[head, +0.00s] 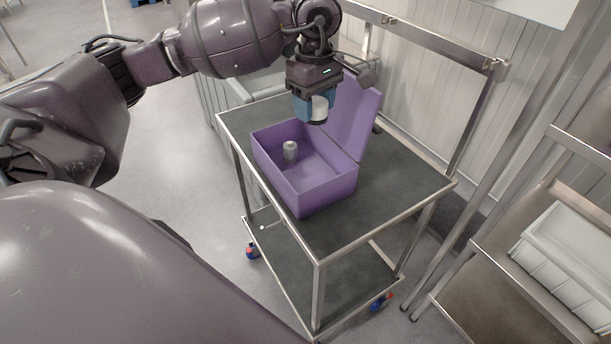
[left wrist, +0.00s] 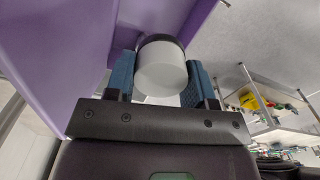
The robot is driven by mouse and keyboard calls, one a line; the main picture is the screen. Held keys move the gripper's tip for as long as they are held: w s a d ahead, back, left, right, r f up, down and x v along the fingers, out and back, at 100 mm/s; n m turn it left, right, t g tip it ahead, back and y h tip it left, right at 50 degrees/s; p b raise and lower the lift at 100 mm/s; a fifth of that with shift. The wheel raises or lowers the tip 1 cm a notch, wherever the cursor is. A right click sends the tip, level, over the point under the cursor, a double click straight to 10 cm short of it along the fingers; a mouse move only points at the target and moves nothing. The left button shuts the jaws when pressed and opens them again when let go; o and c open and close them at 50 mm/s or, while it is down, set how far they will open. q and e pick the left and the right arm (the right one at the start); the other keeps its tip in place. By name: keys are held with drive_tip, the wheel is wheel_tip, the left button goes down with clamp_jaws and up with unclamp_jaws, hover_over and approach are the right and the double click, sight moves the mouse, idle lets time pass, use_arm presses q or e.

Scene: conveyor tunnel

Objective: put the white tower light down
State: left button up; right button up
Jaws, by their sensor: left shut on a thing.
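The white tower light (head: 319,108) is a short white cylinder with a dark end. My left gripper (head: 315,106) is shut on it and holds it in the air above the back part of the open purple box (head: 310,195). In the left wrist view the white tower light (left wrist: 161,70) sits between the two blue fingers of the left gripper (left wrist: 160,85), its dark end pointing away from the camera. Purple box walls (left wrist: 60,50) show behind and to the left of it. My right gripper is not in view.
The purple box stands on a dark-topped metal cart (head: 400,185), its lid (head: 355,115) raised at the back right. A small grey-white cylinder (head: 290,151) stands inside the box at the left. The cart top right of the box is clear. A shelf with a pale crate (head: 570,255) stands at right.

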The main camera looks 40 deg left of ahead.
use_arm(q)
wheel_tip(320, 180, down, 15)
drive_tip(key=shift+r, duration=0.2)
drive_tip(key=shift+f, duration=2.55)
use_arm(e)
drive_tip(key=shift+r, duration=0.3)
use_arm(q)
drive_tip(key=shift+f, duration=0.15)
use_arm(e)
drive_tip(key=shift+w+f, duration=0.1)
use_arm(q)
drive_tip(key=o, duration=1.3)
drive_tip(key=shift+c, duration=0.2)
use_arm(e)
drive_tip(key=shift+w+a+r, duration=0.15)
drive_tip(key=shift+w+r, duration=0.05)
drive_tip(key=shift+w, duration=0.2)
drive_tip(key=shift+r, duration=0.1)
